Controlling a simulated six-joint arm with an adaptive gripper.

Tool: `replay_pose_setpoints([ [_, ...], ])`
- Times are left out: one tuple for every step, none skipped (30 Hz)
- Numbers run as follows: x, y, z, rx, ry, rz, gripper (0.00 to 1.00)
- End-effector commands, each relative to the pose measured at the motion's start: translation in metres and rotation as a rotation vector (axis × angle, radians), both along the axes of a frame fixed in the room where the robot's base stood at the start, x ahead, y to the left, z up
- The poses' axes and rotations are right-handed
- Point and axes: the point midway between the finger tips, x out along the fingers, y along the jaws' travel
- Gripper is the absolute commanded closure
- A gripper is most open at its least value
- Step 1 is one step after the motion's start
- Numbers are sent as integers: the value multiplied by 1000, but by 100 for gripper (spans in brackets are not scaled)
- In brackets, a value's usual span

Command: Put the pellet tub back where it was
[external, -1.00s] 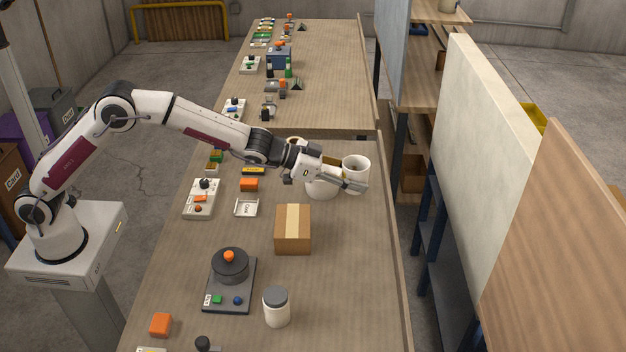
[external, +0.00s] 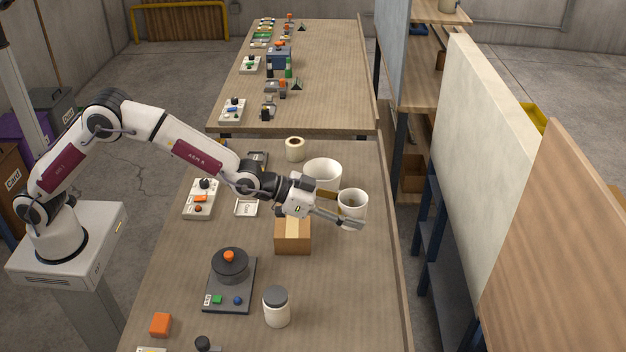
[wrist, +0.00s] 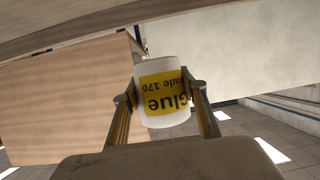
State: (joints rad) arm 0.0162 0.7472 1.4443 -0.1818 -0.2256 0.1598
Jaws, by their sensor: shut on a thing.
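My gripper (external: 350,220) is shut on a white open-topped tub (external: 352,201) with dark contents, held up at the right side of the bench. In the wrist view the tub (wrist: 163,112) sits between my two fingertips (wrist: 162,92), and its yellow label reads upside down "Glue" and "ade 170". The contents look brownish but are too small to make out. A larger white open container (external: 322,171) stands just behind the held tub, on the bench. I cannot tell from the pictures the spot where the tub stood before.
A taped cardboard box (external: 293,238) lies under and left of my gripper. A white roll (external: 295,149) stands farther back. A grey-lidded jar (external: 276,307) and a dark round device (external: 230,280) are nearer. The bench's near right part is clear. Tall panels stand beyond the right edge.

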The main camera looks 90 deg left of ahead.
Motion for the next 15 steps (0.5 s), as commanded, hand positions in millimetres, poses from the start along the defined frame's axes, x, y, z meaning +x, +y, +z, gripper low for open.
replay_pose_setpoints([
  [-2,-9,-1,-1,0,-4,81],
  [-3,-14,-2,-1,0,-7,81],
  [-4,-20,-4,0,1,-11,81],
  [-5,-23,-5,-1,1,-12,81],
  [-6,-28,-5,1,0,-13,81],
  [-8,-34,-7,-1,-1,-17,81],
  [-9,-38,-8,-1,0,-19,81],
  [-10,-43,-9,1,0,-22,81],
  [-12,-48,-10,0,1,-24,81],
  [-13,-52,-11,-1,1,-27,81],
  [-14,-57,-12,0,0,-29,81],
  [-16,-62,-13,1,0,-32,81],
  [-15,-58,-21,1,3,-29,81],
  [-15,-58,-26,1,4,-28,81],
  [-15,-57,-31,1,3,-28,81],
])
